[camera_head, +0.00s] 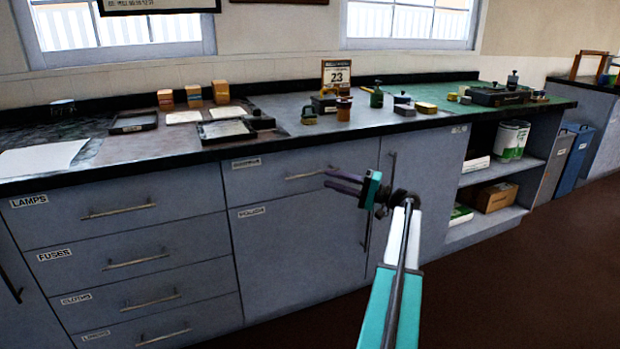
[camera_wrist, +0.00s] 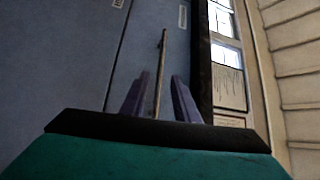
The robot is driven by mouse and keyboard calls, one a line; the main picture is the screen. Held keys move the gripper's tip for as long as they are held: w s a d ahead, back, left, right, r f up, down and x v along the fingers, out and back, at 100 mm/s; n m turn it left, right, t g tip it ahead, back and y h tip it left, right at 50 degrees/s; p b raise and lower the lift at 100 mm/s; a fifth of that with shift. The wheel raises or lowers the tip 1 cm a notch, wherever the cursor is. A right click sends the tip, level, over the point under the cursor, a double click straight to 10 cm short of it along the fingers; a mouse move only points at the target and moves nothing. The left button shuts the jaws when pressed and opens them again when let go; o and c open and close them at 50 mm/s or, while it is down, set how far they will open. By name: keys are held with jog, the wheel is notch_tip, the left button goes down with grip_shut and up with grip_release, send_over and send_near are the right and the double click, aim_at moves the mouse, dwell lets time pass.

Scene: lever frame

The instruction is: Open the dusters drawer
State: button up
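The drawer front (camera_head: 285,171) at the top of the middle cabinet is shut. Its small label (camera_head: 247,162) is blurred but looks like "DUSTERS". A thin metal bar handle (camera_head: 312,173) runs across it. My gripper (camera_head: 327,179) is at the right end of this handle, in front of the drawer. In the wrist view, my gripper (camera_wrist: 160,77) is open, with one purple finger on each side of the handle (camera_wrist: 161,65). Gaps show between the fingers and the bar, so it does not look gripped. The drawer front (camera_wrist: 178,55) lies beyond the fingertips.
Drawers labelled LAMPS (camera_head: 118,212) and FUSES (camera_head: 136,262) and others are shut at left. A door (camera_head: 295,255) lies below the drawer, with an upright handle (camera_head: 367,230) near my gripper. The dark countertop edge (camera_head: 290,143) overhangs above. The floor (camera_head: 500,290) at right is clear.

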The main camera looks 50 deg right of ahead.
aim_at(313, 173)
jog(key=shift+b+x, duration=0.7)
jog(key=shift+x, duration=3.1)
jog(key=shift+c, duration=0.7)
grip_shut()
